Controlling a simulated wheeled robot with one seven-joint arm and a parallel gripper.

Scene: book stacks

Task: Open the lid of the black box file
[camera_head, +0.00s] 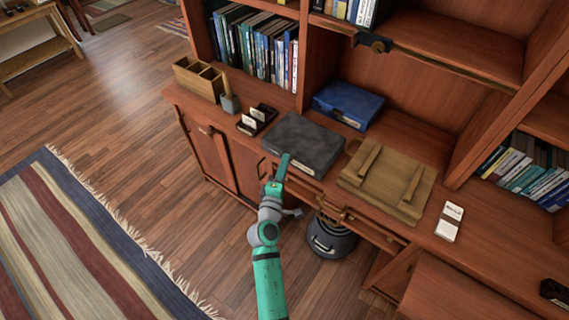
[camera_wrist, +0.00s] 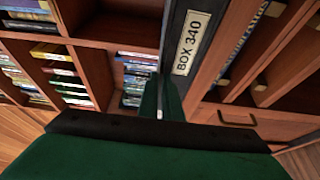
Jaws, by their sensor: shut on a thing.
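The black box file (camera_head: 302,142) lies flat on the wooden counter, and its lid looks down. A pale label faces the front; in the wrist view the dark front of the box file (camera_wrist: 205,25) shows the label "BOX 340". My green gripper (camera_head: 284,160) reaches the front edge of the box, left of the label. In the wrist view my gripper's fingers (camera_wrist: 161,92) are close together at the lid's edge, shut on it. The exact contact is hidden behind the fingers.
A blue box (camera_head: 347,104) stands behind the black one. A wooden board with two bars (camera_head: 388,180) lies to the right. A small card holder (camera_head: 257,120) and a wooden divided box (camera_head: 200,79) are to the left. A dark bin (camera_head: 331,240) stands below.

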